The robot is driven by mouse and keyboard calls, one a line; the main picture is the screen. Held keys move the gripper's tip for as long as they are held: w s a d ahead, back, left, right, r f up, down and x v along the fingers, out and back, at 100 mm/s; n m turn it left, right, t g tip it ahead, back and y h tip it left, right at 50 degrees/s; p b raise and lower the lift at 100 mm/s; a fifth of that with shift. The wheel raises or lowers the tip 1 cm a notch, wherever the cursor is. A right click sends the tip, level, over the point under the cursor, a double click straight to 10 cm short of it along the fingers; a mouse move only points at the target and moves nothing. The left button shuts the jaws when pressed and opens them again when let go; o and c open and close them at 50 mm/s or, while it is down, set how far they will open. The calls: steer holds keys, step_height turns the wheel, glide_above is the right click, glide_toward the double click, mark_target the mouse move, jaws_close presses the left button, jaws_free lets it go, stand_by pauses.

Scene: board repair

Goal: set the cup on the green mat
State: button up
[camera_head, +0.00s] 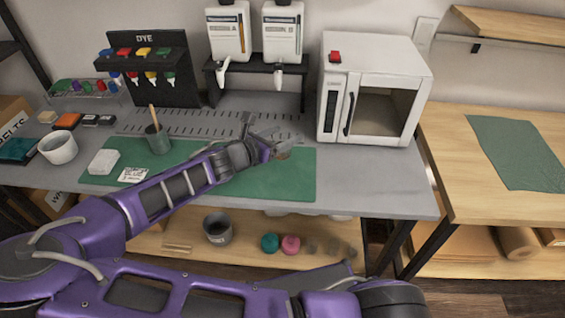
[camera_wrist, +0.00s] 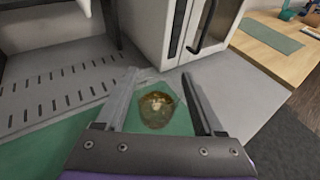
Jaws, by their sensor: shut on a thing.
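My gripper (camera_wrist: 160,74) is over the right part of the workbench and is shut on a small see-through cup (camera_wrist: 157,110). The cup has something brown and gold in it and sits between the two fingers. In the head view the cup (camera_head: 283,155) is mostly hidden by my gripper. A long green mat (camera_head: 240,186) lies under the arm on the grey bench. The cup overlaps its right part in the picture; I cannot tell whether it touches it. Another green mat (camera_head: 516,150) lies flat and bare on the wooden table at the right.
A white oven (camera_head: 372,88) stands close behind and right of my gripper. Dispensers (camera_head: 228,32) and a dye rack (camera_head: 150,80) stand at the back. A dark pot with a stick (camera_head: 157,142) and a white cup (camera_head: 58,148) stand left. A gap separates bench and wooden table (camera_head: 450,165).

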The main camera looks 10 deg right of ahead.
mark_target(276, 157)
steer(key=shift+f+b, duration=0.55)
steer(key=shift+f, duration=2.7)
steer(key=shift+f, duration=0.15)
steer(key=o, duration=1.6)
steer(key=shift+c, duration=0.2)
steer(key=shift+r, duration=0.25)
steer(key=p+v, duration=0.2)
steer(key=v, duration=1)
